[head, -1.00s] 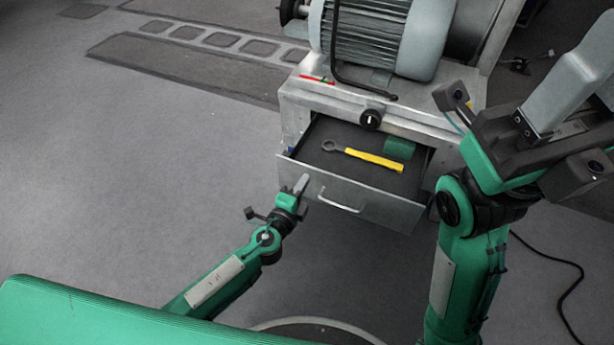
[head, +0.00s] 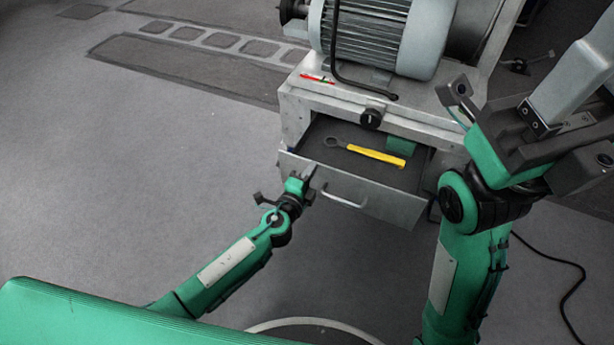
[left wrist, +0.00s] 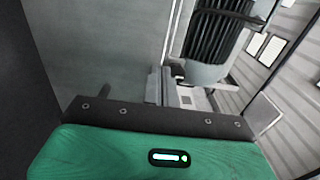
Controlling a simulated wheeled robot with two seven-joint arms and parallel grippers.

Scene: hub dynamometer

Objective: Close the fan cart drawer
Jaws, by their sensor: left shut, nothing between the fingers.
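The fan cart drawer (head: 385,203) is partly open in the head view, below the motor. Its grey front panel has a bar handle (head: 343,201). A wrench with a yellow handle (head: 375,155) and a small green block (head: 401,145) lie inside. My left gripper (head: 309,173) is shut and empty, with its fingertips at the left part of the drawer front, left of the handle. Whether they touch the panel is hard to tell. My right gripper (head: 570,90) is raised at the right edge, close to the camera; its finger opening is unclear.
The grey fan cart (head: 300,115) carries a ribbed motor (head: 368,38) and has a black knob (head: 370,119) above the drawer. A black cable (head: 570,290) lies on the floor at the right. The floor left of the cart is clear.

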